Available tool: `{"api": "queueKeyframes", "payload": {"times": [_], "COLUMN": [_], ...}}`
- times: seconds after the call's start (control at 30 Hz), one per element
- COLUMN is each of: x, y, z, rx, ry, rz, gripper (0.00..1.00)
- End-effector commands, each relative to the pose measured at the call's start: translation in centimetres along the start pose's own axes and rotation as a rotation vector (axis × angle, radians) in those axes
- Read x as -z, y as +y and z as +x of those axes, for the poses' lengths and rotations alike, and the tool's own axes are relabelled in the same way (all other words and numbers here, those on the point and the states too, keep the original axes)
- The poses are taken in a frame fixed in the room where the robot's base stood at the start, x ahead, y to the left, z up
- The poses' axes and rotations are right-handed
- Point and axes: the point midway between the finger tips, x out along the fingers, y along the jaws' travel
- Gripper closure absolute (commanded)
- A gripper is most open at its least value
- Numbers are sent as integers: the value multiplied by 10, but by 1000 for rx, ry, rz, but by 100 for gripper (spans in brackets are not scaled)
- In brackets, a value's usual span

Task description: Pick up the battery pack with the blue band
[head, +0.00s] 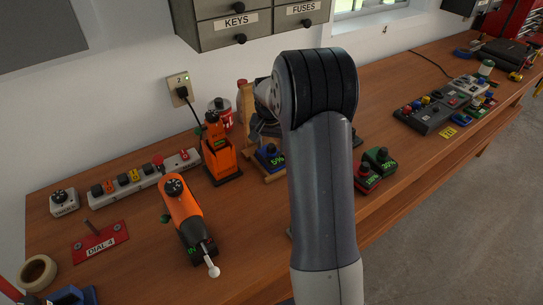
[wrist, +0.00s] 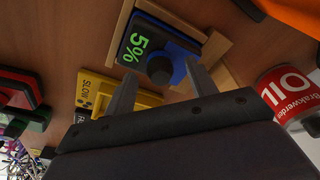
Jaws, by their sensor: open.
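The battery pack with the blue band (head: 269,157) sits in a wooden holder on the workbench, partly hidden by my arm. In the wrist view the same pack (wrist: 146,42) shows a green "5%" display, a blue body and a dark round knob. My gripper (wrist: 160,70) is open, with its two fingers apart and the knob appearing between the fingertips. Nothing is held. I cannot tell how far the fingers are from the knob.
A red pack (head: 367,177) and a green pack (head: 381,160) stand right of my arm. A yellow "SLOW" box (wrist: 112,93) and an oil can (wrist: 287,91) are close to my gripper.

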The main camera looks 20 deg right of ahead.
Motion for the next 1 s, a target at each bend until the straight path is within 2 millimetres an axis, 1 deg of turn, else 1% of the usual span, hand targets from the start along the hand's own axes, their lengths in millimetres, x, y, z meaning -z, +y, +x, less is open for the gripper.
{"api": "queueKeyframes", "payload": {"times": [0.03,0.13,0.33,0.9,1.0], "x": [0,0,0,0,0], "y": [0,0,0,0,0], "z": [5,10,11,10,10], "rx": [-1,-1,0,0,0], "ry": [-2,-1,0,0,0], "rz": [0,1,1,1,1], "gripper": [46,46,46,93,100]}}
